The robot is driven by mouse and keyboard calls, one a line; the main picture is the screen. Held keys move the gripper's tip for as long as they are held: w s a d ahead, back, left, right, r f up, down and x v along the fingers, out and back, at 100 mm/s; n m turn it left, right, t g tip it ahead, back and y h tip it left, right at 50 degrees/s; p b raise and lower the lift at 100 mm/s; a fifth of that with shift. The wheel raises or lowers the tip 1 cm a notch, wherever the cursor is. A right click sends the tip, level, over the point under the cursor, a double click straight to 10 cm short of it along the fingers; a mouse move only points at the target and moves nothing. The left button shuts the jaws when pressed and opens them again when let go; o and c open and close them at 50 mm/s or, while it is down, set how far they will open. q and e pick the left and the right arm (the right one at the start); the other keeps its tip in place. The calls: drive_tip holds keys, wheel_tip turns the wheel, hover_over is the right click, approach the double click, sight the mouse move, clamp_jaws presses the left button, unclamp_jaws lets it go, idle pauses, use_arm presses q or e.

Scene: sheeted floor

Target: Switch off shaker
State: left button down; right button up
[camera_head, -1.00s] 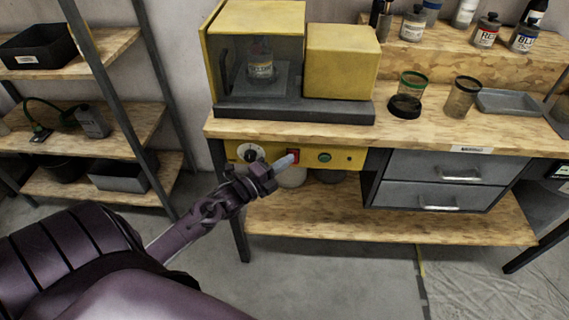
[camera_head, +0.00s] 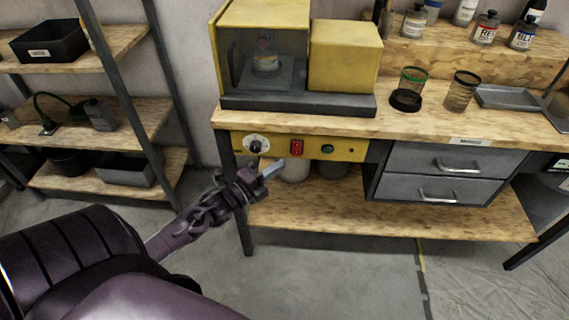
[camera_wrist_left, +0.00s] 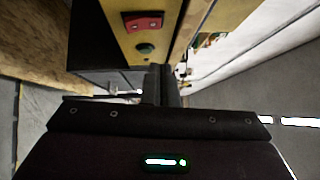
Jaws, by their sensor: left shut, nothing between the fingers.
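The yellow shaker (camera_head: 262,20) stands on the left of the workbench, with a small labelled bottle (camera_head: 266,56) behind its clear front. Its yellow control panel (camera_head: 347,151) sits under the bench top, with a black-and-white dial (camera_head: 256,144), a red switch (camera_head: 296,147) and a green button (camera_head: 327,149). My left gripper (camera_head: 273,169) is shut and empty, below and left of the red switch and apart from it. In the left wrist view the red switch (camera_wrist_left: 144,22) and green button (camera_wrist_left: 146,49) lie beyond the shut fingers (camera_wrist_left: 161,84). My right gripper is not in view.
Two grey drawers (camera_head: 450,174) hang right of the panel. Jars (camera_head: 461,91), a tray (camera_head: 509,98) and several bottles (camera_head: 486,29) stand on the right of the bench. A shelf rack (camera_head: 88,118) is at left. The floor (camera_head: 340,270) in front is clear.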

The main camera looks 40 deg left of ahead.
use_arm(q)
drive_tip(key=v, duration=0.6)
drive_tip(key=shift+d+r, duration=0.2)
drive_tip(key=shift+r, duration=0.5)
drive_tip(key=shift+s, duration=0.1)
drive_tip(key=s+f+n+g+y, duration=0.2)
drive_tip(key=s+f+n+g, duration=0.15)
drive_tip(key=f, duration=0.65)
drive_tip(key=s+f+n+g+y, duration=0.1)
drive_tip(key=s+f+n+g, duration=0.3)
drive_tip(key=f, duration=0.7)
drive_tip(key=s+f+n+y, duration=0.25)
drive_tip(key=f+n, duration=0.25)
drive_tip(key=f, duration=0.5)
drive_tip(key=s+d+f+n+g, duration=0.3)
drive_tip(key=s+d+f+g, duration=0.2)
drive_tip(key=s+d+f, duration=0.2)
drive_tip(key=s+d+f+n+g, duration=0.4)
drive_tip(key=s+d+f, duration=0.3)
drive_tip(key=s+f, duration=0.4)
drive_tip(key=s+g+h, duration=0.1)
drive_tip(key=s, duration=0.4)
drive_tip(key=shift+s+d, duration=0.2)
